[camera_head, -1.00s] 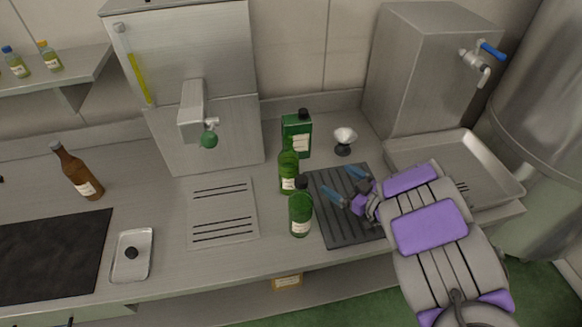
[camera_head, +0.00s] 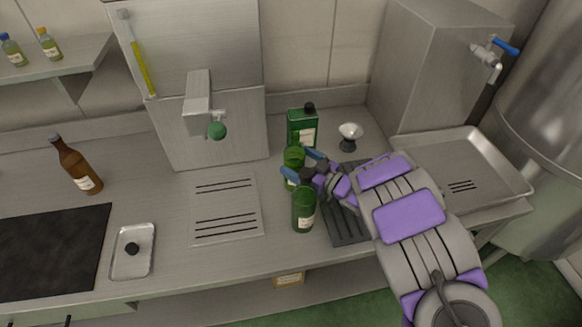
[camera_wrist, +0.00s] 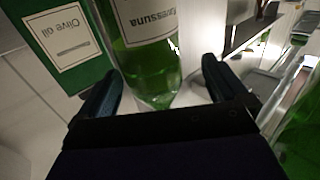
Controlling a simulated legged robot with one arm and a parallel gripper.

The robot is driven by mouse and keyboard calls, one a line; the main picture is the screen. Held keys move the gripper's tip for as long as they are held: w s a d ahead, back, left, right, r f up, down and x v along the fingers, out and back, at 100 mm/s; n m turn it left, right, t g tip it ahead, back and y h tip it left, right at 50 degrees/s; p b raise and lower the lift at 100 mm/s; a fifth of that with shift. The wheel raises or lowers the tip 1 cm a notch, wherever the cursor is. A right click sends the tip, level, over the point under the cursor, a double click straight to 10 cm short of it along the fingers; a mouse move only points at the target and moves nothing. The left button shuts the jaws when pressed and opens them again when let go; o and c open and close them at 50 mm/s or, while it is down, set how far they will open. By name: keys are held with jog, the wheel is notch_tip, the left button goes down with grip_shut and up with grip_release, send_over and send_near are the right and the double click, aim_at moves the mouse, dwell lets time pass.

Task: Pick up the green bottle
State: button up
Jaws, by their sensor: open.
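Three green containers stand close together on the steel counter. A round green bottle (camera_head: 292,158) with a white label is in the middle; it also shows in the wrist view (camera_wrist: 150,75), between my fingers. My gripper (camera_head: 301,164) is open around it, one finger on each side; I cannot tell whether they touch it. A second round green bottle (camera_head: 303,212) with a dark cap stands in front, beside my gripper. It shows at the right edge of the wrist view (camera_wrist: 302,125). A square green bottle (camera_head: 302,128) labelled "Olive oil" (camera_wrist: 62,45) stands behind.
A small white-topped item on a dark base (camera_head: 350,132) stands right of the bottles. A ribbed dark mat (camera_head: 343,226) lies under my arm. A steel tray (camera_head: 500,170) is at right. A brown bottle (camera_head: 76,168) and a small dish (camera_head: 132,262) are far left.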

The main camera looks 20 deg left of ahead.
aim_at(287, 154)
jog(key=shift+w+d+r, duration=0.1)
jog(key=shift+w, duration=0.2)
jog(key=shift+w+a+b, duration=0.25)
jog(key=shift+b, duration=0.2)
jog(key=x, duration=0.2)
jog(key=b+x, duration=0.1)
jog(key=x, duration=0.1)
jog(key=shift+s+f, duration=0.1)
jog(key=shift+f, duration=0.1)
jog(key=shift+a, duration=0.4)
jog(key=shift+d+r, duration=0.15)
jog(key=shift+d, duration=0.5)
jog(key=c, duration=0.8)
jog(key=shift+a, duration=0.4)
jog(key=c, duration=0.5)
jog(key=shift+d, duration=0.1)
jog(key=shift+c, duration=0.3)
